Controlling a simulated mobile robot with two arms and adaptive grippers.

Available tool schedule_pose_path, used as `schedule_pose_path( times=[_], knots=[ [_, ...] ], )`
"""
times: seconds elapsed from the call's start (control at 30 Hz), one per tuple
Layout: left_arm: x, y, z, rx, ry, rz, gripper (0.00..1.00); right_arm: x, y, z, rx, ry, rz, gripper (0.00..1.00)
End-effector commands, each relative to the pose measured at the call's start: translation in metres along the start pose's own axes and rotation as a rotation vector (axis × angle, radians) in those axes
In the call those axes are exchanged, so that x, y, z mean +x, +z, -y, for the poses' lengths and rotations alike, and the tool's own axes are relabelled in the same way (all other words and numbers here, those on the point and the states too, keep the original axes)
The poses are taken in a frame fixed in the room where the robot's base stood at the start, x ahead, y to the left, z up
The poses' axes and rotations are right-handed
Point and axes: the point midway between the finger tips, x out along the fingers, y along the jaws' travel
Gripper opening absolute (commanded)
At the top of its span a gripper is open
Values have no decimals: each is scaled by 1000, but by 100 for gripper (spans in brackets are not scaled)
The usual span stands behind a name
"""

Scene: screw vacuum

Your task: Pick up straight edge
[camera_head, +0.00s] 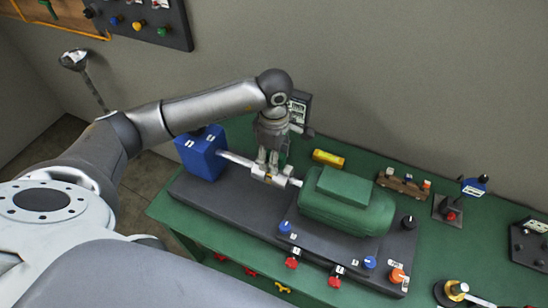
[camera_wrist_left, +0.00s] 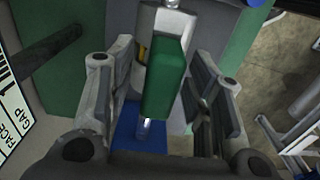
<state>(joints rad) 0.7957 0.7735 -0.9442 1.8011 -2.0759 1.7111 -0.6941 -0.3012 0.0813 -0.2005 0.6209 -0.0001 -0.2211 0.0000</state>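My left gripper (camera_head: 268,158) is above the silver shaft and coupling (camera_head: 283,180) between the blue box and the green motor. In the left wrist view its two fingers (camera_wrist_left: 160,72) stand apart, with gaps beside a green block (camera_wrist_left: 166,80). A small silver tip (camera_wrist_left: 145,127) shows at the block's lower end. The block lies between the fingers in the picture; I cannot tell whether it is the straight edge or whether a finger touches it. No straight edge can be made out for certain. My right gripper is not in view.
The blue box (camera_head: 201,154) and green motor (camera_head: 347,201) stand on a dark base (camera_head: 247,208) on the green table (camera_head: 345,162). A panel marked GAP and FACE (camera_head: 299,108) is close to my wrist. Knobs and small stands are at right.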

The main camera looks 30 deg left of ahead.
Motion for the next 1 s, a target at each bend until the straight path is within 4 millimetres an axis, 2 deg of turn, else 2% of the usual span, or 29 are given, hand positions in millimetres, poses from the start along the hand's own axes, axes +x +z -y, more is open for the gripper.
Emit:
schedule_pose_path(
  times=[0.03,0.33,0.77,1.0],
  knots=[
    [0,0,0,0,0,0,38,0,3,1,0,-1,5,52],
    [0,0,0,0,0,0,0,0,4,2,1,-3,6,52],
    [-6,0,-1,-1,3,2,0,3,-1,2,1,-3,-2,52],
    [-34,0,2,2,6,1,0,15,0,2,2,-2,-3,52]
  ],
)
